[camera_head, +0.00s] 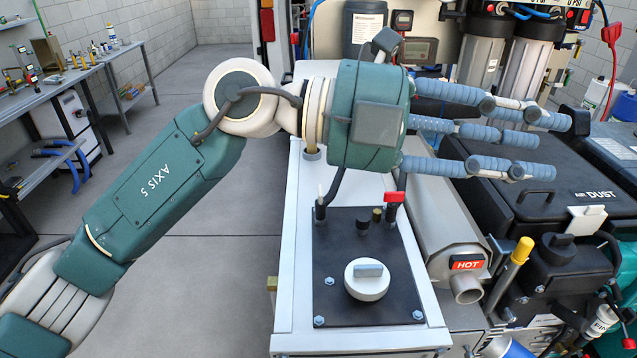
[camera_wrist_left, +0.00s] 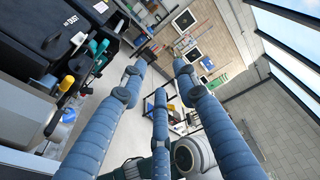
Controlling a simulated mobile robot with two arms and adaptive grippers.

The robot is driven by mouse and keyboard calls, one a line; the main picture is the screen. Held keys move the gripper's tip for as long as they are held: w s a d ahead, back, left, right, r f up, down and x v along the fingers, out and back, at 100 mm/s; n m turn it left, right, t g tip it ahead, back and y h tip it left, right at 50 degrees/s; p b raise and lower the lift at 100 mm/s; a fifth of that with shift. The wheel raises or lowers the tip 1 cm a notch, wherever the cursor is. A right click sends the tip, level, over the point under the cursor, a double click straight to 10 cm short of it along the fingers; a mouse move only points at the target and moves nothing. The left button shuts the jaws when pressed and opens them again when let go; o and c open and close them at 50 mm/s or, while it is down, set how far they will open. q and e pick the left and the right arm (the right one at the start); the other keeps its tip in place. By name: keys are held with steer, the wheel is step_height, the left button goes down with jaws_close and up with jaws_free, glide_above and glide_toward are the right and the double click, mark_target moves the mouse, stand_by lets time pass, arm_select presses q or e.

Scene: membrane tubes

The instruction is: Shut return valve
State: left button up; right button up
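No label reading "return valve" is legible, so I cannot tell which part it is. Candidates are a red-handled fitting (camera_head: 394,197) at the back of a black panel (camera_head: 330,262), a white round knob (camera_head: 367,279) on that panel, and a yellow-handled lever (camera_head: 521,250) right of the HOT pipe. A yellow handle also shows in the left wrist view (camera_wrist_left: 66,84). My left gripper (camera_head: 555,146) is open and empty, its blue segmented fingers stretched to the right over the black cases. It is above and apart from all of these. My right gripper is out of view.
A metal pipe end marked HOT (camera_head: 467,263) lies beside the white cabinet (camera_head: 294,290). A black case marked DUST (camera_head: 570,195) sits under my left fingers. Filter housings (camera_head: 527,65) stand at the back. A workbench (camera_head: 85,72) is far left, with open floor between.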

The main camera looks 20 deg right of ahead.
arm_select(q)
step_height(320, 180, down, 5)
steer(key=w+t+y, duration=0.1)
steer(key=t+y, duration=0.1)
steer(key=y, duration=0.1)
steer(key=n+t+y+p, duration=0.4)
steer(key=t+y, duration=0.6)
steer(key=y, duration=0.1)
glide_above(318, 204)
step_height(318, 204, down, 10)
steer(key=shift+f+p, duration=0.3)
steer(key=shift+f, duration=0.25)
jaws_close()
